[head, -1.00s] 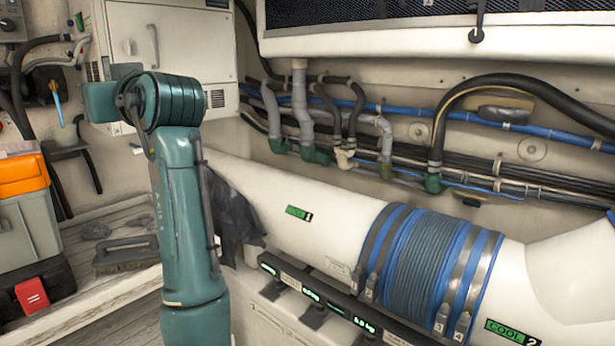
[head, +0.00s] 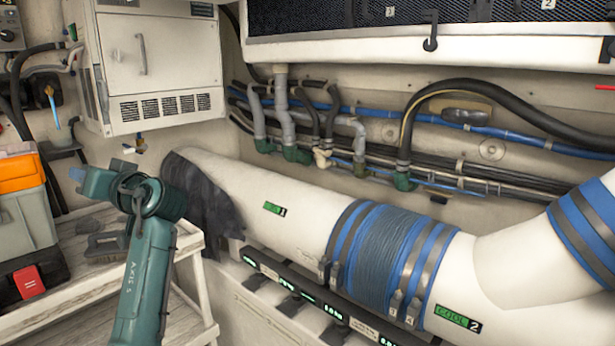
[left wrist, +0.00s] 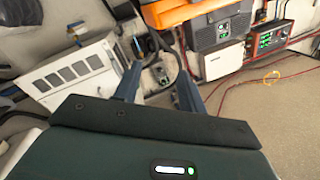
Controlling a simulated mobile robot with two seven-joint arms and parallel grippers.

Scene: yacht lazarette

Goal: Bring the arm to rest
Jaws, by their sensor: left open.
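My left arm (head: 148,265) comes up from the bottom left in the head view. Its elbow-like joint (head: 150,195) stands in front of the bench, with the teal end part pointing left. My left gripper (left wrist: 158,88) shows in the left wrist view with its two dark fingers spread apart and nothing between them. My right gripper is in neither view.
A white vented cabinet (head: 155,70) hangs behind the arm. A wooden bench (head: 85,280) with a brush (head: 105,246) and an orange-lidded toolbox (head: 25,215) is at left. A large white duct (head: 315,225) runs to the right, with a dark cloth (head: 205,195) over its left end.

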